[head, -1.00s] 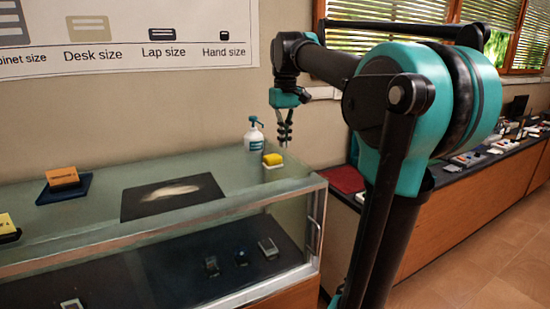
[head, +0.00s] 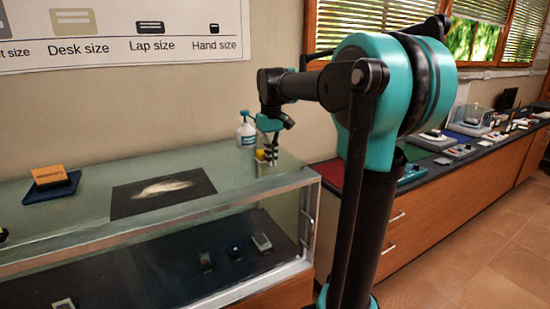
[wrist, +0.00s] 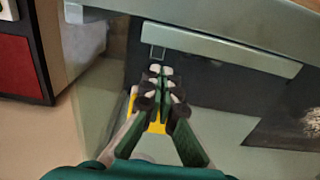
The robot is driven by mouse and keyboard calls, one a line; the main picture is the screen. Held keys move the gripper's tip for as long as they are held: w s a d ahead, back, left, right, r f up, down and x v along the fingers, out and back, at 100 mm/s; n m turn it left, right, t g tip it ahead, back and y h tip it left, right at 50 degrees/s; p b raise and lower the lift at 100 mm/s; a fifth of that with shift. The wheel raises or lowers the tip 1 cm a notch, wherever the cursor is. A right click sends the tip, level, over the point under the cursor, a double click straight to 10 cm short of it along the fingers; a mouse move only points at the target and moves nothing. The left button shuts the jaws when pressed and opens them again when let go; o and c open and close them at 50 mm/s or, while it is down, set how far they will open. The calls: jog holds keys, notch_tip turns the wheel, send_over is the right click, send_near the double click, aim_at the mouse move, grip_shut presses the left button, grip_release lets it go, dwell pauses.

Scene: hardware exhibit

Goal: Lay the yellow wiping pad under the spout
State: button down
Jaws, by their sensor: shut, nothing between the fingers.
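The yellow wiping pad (head: 260,154) is at the back right of the glass display case, partly hidden behind my fingers. It also shows in the wrist view (wrist: 155,128) as yellow patches behind and beside the fingers. A white bottle (head: 246,136) with a teal spout top (head: 243,115) stands upright just left of and behind the pad. My gripper (head: 267,160) points down at the pad in the head view. In the wrist view the fingertips (wrist: 160,72) are together with nothing between them. I cannot tell whether the fingers touch the pad.
The glass case top (head: 85,225) carries a dark mat with a pale smear (head: 165,193) and an orange block on a dark blue tray (head: 50,180). The case's right edge lies close to my gripper. A counter (head: 430,165) with exhibits runs along the right.

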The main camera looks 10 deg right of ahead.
jog(key=shift+w+a, duration=0.15)
jog(key=shift+w, duration=0.3)
jog(key=shift+w+a, duration=0.3)
jog(key=shift+w, duration=0.65)
jog(key=shift+w+a, duration=0.3)
jog(key=shift+w, duration=0.65)
jog(key=shift+s, duration=0.1)
